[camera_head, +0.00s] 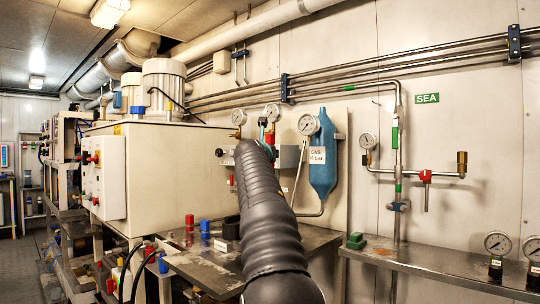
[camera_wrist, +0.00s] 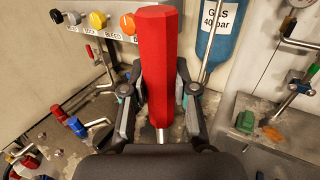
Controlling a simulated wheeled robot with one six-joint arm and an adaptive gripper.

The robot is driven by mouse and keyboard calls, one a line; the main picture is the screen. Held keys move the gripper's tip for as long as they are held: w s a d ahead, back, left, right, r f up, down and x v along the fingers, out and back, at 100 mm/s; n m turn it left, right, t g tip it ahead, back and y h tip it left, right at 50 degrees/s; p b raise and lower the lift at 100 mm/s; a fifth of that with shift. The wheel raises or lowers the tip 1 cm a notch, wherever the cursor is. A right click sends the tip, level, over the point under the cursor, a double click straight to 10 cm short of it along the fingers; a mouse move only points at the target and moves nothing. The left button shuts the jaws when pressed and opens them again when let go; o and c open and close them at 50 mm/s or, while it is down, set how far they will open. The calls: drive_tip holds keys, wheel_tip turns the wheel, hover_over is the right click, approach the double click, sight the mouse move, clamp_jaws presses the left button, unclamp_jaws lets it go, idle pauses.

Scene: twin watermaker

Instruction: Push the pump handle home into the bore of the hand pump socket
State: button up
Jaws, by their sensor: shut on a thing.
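The pump handle (camera_wrist: 158,60) shows in the wrist view as a long red faceted grip with a bare metal rod at its lower end. My gripper (camera_wrist: 158,92) is shut on it, with one finger on each side. The rod's far end is hidden behind the dark body of my gripper. I cannot make out the hand pump socket or its bore in either view, so I cannot tell how the rod stands to it. In the head view my black arm hides most of the gripper and handle.
A panel with coloured knobs (camera_wrist: 97,20) and a blue gas cylinder (camera_wrist: 222,38) stand close behind the handle. The cylinder (camera_head: 322,160) also shows in the head view. A green block (camera_head: 356,241) lies on the right metal bench (camera_head: 430,262). Red and blue caps (camera_wrist: 75,126) stand at left.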

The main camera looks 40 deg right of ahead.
drive_tip(key=shift+f+b, duration=2)
drive_tip(key=shift+f, duration=0.75)
idle(0.6)
drive_tip(key=o, duration=1)
drive_tip(key=shift+o, duration=0.2)
drive_tip(key=v, duration=1.2)
